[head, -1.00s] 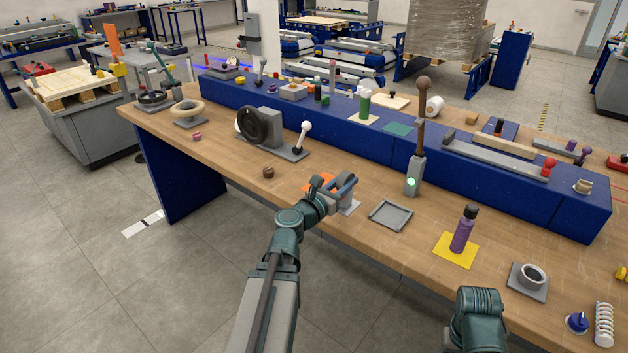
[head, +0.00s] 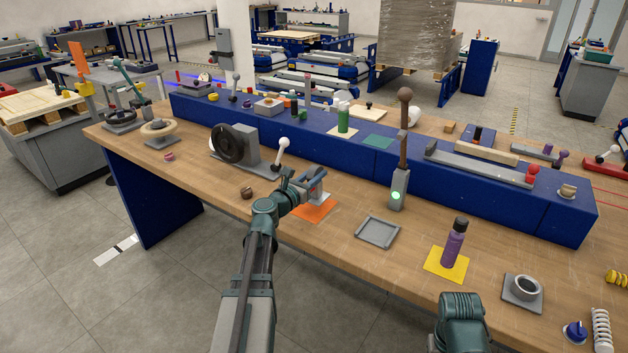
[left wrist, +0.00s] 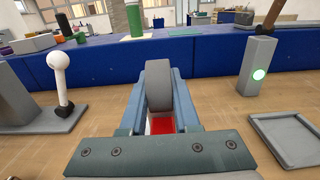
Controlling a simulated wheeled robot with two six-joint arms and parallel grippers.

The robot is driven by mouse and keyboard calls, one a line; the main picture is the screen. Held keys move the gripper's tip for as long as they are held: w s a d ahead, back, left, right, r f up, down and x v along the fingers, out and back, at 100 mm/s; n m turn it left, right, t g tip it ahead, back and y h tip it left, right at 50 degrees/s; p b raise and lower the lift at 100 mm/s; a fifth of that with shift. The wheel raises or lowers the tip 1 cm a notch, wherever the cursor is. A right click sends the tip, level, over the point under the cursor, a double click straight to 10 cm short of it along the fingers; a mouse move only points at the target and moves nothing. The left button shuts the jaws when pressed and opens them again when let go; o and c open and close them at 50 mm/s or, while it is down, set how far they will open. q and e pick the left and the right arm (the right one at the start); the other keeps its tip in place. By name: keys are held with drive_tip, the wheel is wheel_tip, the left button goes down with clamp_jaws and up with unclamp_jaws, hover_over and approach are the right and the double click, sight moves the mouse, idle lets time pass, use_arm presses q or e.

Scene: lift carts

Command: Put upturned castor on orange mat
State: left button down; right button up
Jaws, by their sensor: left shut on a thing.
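My left gripper (head: 315,182) is shut on the castor. In the left wrist view the castor's grey wheel (left wrist: 158,85) stands up between the two blue-grey fingers, with a red part low between them. In the head view only a little of the castor shows, a light grey piece (head: 319,197) below the fingers. The orange mat (head: 312,212) lies on the bench just below and in front of the gripper; part of it is hidden. I cannot tell whether the castor touches the mat. My right arm shows at the bottom right, but its gripper does not.
A grey tray (head: 378,232) lies right of the mat. A grey post with a green light (head: 398,190) stands behind the tray. A purple bottle (head: 453,243) stands on a yellow mat. A blue riser (head: 330,158) runs along the back.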

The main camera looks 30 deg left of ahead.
use_arm(q)
drive_tip(key=shift+w+a, duration=0.55)
drive_tip(key=shift+w, duration=0.2)
drive_tip(key=f+b, duration=0.4)
drive_tip(key=shift+w+a, duration=0.3)
drive_tip(key=shift+w, duration=0.05)
drive_tip(key=shift+r, duration=0.15)
drive_tip(key=c, duration=0.6)
unclamp_jaws()
drive_tip(key=shift+c, duration=0.2)
